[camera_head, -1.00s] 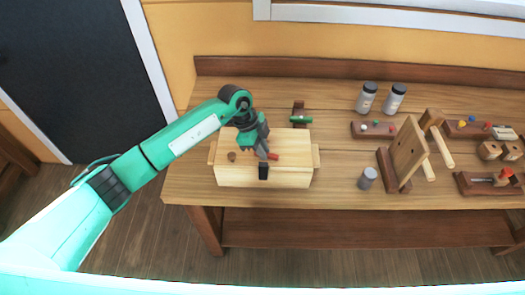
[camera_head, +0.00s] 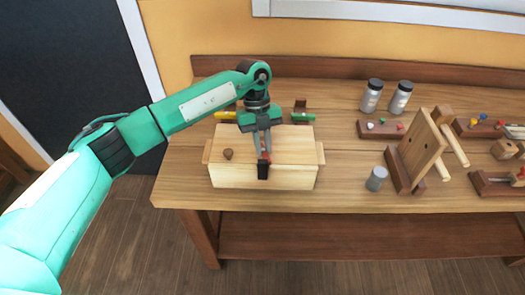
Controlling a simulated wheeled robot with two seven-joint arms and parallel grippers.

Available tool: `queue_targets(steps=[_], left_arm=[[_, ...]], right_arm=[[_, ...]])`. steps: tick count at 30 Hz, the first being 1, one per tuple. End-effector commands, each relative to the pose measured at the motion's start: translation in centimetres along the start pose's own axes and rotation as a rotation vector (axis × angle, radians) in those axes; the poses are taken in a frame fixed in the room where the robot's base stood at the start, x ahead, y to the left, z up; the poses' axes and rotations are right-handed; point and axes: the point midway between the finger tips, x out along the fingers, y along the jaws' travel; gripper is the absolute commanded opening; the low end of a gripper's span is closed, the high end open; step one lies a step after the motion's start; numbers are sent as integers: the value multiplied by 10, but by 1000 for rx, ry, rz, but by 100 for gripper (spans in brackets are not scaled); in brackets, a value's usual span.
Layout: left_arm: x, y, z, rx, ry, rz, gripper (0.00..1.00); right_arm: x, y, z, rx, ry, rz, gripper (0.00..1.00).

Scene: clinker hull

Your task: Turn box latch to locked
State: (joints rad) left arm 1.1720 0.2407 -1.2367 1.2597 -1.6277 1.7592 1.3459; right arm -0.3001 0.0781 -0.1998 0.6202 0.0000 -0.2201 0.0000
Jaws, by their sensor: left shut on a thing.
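A pale wooden box (camera_head: 225,172) stands on the workbench, with a brown knob (camera_head: 228,154) on its lid. A black latch plate (camera_head: 263,171) sits at the lid's front edge and hangs over the front face. A small red latch handle (camera_head: 265,155) shows at the fingertips, lined up with the black plate. My left gripper (camera_head: 264,150) points down over the lid and is shut on the red latch handle, which its fingers partly hide. My right gripper is out of view.
Behind the box are a green-handled item (camera_head: 303,117) and a yellow piece (camera_head: 225,116). To the right stand a grey cylinder (camera_head: 377,179), a tilted wooden board (camera_head: 424,146), two jars (camera_head: 371,96) and peg blocks. The bench (camera_head: 340,150) is clear just right of the box.

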Motion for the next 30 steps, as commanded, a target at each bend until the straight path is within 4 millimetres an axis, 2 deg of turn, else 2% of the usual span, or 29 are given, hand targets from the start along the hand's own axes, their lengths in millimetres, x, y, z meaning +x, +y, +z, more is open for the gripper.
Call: queue_targets(steps=[1,3,12,30], left_arm=[[4,-1,2,37,-3,15,0],[3,-1,2,91,-3,36,0],[2,-2,1,262,-2,109,0],[0,-2,-1,349,0,144,0]], right_arm=[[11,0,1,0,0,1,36],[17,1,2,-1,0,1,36],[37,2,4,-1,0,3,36],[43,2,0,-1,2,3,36]])
